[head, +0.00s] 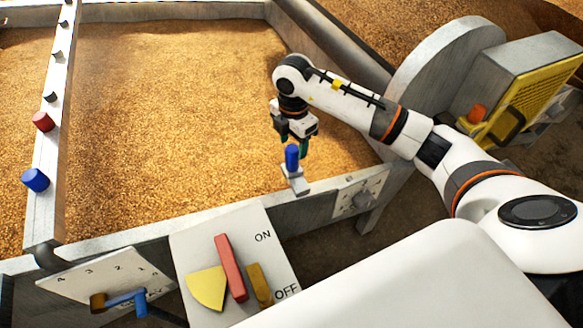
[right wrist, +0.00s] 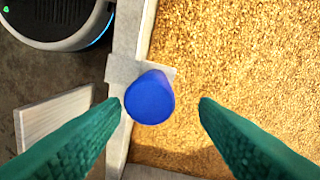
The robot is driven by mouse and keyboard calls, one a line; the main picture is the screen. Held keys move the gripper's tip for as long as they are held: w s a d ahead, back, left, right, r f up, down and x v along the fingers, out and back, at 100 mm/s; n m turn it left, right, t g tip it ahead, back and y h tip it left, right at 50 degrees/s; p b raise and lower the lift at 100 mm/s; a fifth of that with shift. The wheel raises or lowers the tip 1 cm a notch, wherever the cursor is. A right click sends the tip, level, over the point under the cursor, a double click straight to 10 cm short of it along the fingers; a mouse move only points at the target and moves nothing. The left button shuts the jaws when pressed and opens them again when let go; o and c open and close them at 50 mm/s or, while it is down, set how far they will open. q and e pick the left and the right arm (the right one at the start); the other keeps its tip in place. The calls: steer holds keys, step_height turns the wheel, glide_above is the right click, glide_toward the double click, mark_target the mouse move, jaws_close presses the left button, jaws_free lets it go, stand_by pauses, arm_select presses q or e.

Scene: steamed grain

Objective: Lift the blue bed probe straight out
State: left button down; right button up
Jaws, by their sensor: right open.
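The blue bed probe (head: 292,158) stands upright in a small grey bracket (head: 297,184) on the near rim of the grain bed. In the right wrist view the probe's round blue top (right wrist: 150,97) shows between the fingers, closer to the left one. My right gripper (head: 293,143) is open, pointing down just above and around the top of the probe. In the wrist view its two green fingers (right wrist: 162,105) are spread, with a clear gap between the probe and the right finger. The probe's lower end is hidden. My left gripper is not in view.
The bed's grain (head: 170,110) lies behind the rim. A second blue knob (head: 35,180) and a red knob (head: 43,121) sit on the left rail. An ON/OFF panel (head: 200,240) and a numbered dial plate (head: 75,280) are in front. A dial plate (head: 345,200) is right of the bracket.

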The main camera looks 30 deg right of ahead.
mark_target(292, 160)
steer(key=f, duration=0.3)
steer(key=s+f+b, duration=0.1)
steer(key=f, duration=0.1)
steer(key=shift+a, duration=0.4)
steer(key=shift+w+f, duration=0.1)
steer(key=shift+f, duration=0.3)
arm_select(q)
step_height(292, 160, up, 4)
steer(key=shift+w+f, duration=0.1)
arm_select(e)
steer(key=shift+r, duration=0.1)
steer(key=c, duration=1.1)
